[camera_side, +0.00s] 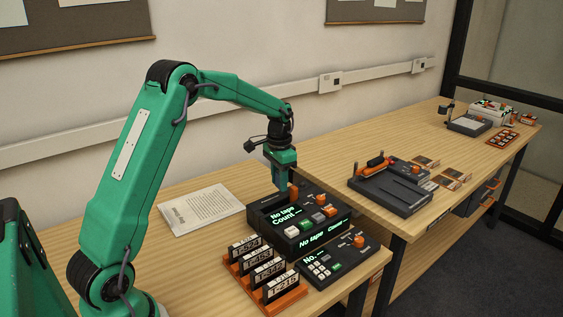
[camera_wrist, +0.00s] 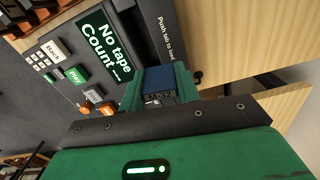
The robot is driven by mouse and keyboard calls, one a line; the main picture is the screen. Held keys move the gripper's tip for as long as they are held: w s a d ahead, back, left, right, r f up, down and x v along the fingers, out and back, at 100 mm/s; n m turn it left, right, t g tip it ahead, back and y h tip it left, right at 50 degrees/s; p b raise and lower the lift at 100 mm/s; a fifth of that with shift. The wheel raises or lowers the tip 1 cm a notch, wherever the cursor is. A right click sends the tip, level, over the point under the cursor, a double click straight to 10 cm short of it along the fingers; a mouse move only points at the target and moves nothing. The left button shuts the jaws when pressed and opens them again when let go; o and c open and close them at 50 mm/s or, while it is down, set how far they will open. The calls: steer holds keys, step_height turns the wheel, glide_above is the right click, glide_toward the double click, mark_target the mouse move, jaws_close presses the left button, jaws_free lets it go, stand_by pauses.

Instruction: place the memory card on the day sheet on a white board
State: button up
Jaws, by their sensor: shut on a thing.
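My gripper (camera_side: 284,187) is over the back of a dark player (camera_side: 300,240) that reads "No tape Count". In the wrist view, my gripper (camera_wrist: 160,92) is shut on a small dark blue piece with white marks on its edge, apparently the memory card (camera_wrist: 158,78). The player's screen (camera_wrist: 106,47) and a "Push tab to load" strip (camera_wrist: 172,40) lie beside it. I cannot tell whether the card touches the player. The day sheet (camera_side: 205,207), a printed page on a white board, lies flat on the table left of the player. Nothing lies on it.
An orange rack (camera_side: 283,300) of several labelled tapes stands in front of the player. A keypad unit (camera_side: 335,262) is to its right. A second table holds a dark orange-trimmed machine (camera_side: 390,187). Bare wood (camera_side: 190,255) surrounds the sheet.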

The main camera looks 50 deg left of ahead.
steer(key=s+a+n, duration=0.1)
steer(key=s+a, duration=0.7)
steer(key=s, duration=0.5)
glide_above(201, 207)
step_height(201, 207, down, 6)
steer(key=shift+a+f, duration=0.15)
steer(key=shift+f, duration=2.05)
steer(key=shift+f, duration=0.15)
steer(key=o, duration=1)
steer(key=shift+c, duration=0.2)
